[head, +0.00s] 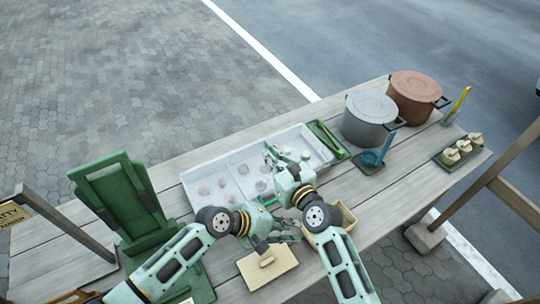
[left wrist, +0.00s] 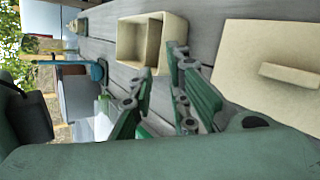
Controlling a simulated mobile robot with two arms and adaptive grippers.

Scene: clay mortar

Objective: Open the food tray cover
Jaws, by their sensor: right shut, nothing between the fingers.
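The beige cover (head: 267,267) is a flat slab with a bar handle. It lies on the table near the front edge, apart from the beige food tray (head: 343,216). The tray is uncovered, with empty compartments; in the left wrist view its rim (left wrist: 118,42) and the cover (left wrist: 262,48) show clearly. In the head view my arm partly hides the tray. My left gripper (head: 290,230) is open and empty, between cover and tray. My right gripper (head: 272,154) is shut and empty, over the white partitioned tray.
The white tray (head: 213,170) holds several round pieces. A green tray (head: 325,139), a grey pot (head: 368,118) and a brown pot (head: 415,95) stand to the right. A green stand (head: 120,200) is at left. Bare planks lie right of the beige tray.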

